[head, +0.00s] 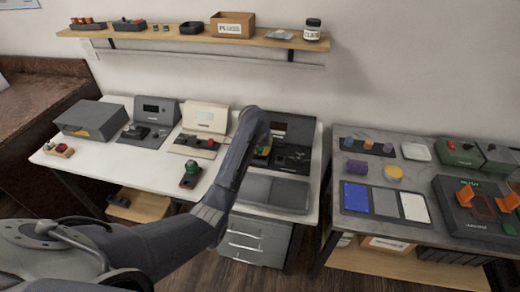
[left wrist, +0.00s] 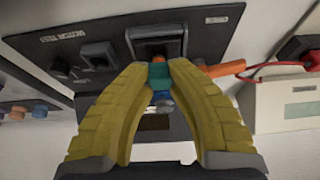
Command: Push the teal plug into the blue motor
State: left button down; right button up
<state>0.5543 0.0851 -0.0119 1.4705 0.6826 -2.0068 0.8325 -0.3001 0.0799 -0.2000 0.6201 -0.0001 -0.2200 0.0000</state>
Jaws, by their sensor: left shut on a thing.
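My left gripper (left wrist: 168,70) has its two yellow fingers shut on the teal plug (left wrist: 159,75), in the left wrist view. I cannot tell whether plug and motor are joined. In the head view my left gripper (head: 262,152) is at the dark motor test station (head: 292,158), largely hidden by my arm. The station also fills the top of the left wrist view (left wrist: 120,45), with a dark socket block by the fingertips. My right gripper is not in view.
An orange part (left wrist: 222,69) with a red cable lies close beside the fingers. Other testers stand to the left on the white table (head: 130,170). A grey table (head: 405,232) stands at the right. A shelf (head: 180,35) hangs above.

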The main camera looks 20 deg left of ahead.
pick_arm(q)
jog(key=shift+f, duration=1)
dwell(2.2)
jog(key=c, duration=0.9)
grip_release()
jog(key=shift+o, duration=0.2)
jog(key=shift+r, duration=1.6)
jog(key=shift+r, duration=2.9)
